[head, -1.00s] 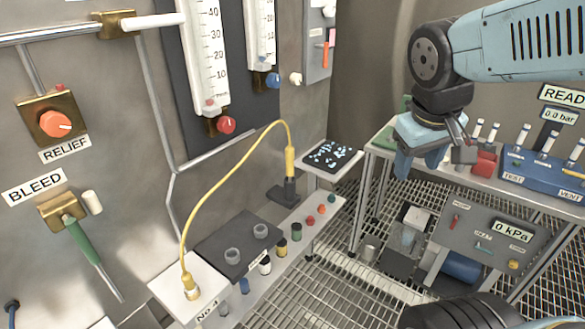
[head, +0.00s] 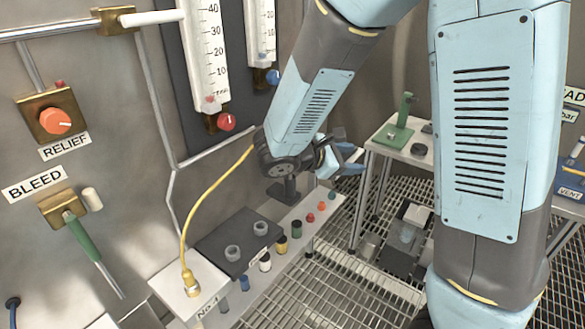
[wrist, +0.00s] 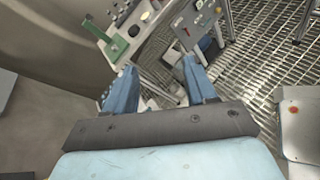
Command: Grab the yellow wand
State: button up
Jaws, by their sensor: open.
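The yellow wand itself is hidden behind my arm in the head view. Its yellow cable (head: 207,192) shows, running up from a plug on the white No.4 box (head: 178,287) and passing behind my arm. The black holder (head: 288,190) in which the wand stood shows just below my wrist. My gripper (head: 352,160) is to the right of the holder and points right, away from the wall. In the wrist view my gripper (wrist: 160,70) is open, with nothing between its blue fingers. The wand is not in the wrist view.
A bench with a green stand (head: 398,128) is right of my gripper. A narrow shelf with several coloured knobs (head: 297,229) and a dark plate (head: 236,238) runs below. The wall carries gauges (head: 205,60). The grating floor (head: 345,285) is open.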

jog(key=w+a+f+n+t+y, duration=0.25)
jog(key=a+f+n+t, duration=0.35)
jog(key=a, duration=0.4)
jog(key=w+a+f+n+t+y, duration=0.1)
jog(key=a+f+n+t+y, duration=0.25)
jog(key=a+n, duration=0.45)
jog(key=shift+m+t+h, duration=0.4)
jog(key=shift+m+t, duration=0.05)
jog(key=shift+m, duration=0.05)
jog(key=shift+w+a+f+x, duration=0.1)
jog(key=shift+a+x, duration=0.05)
jog(key=shift+x, duration=2)
jog(key=shift+w+a+f+x, duration=0.1)
jog(key=shift+a+x, duration=0.05)
jog(key=shift+x, duration=2.05)
jog(key=shift+a+f+x, duration=0.1)
jog(key=shift+a+x, duration=0.1)
jog(key=shift+x, duration=1.95)
grip_shut()
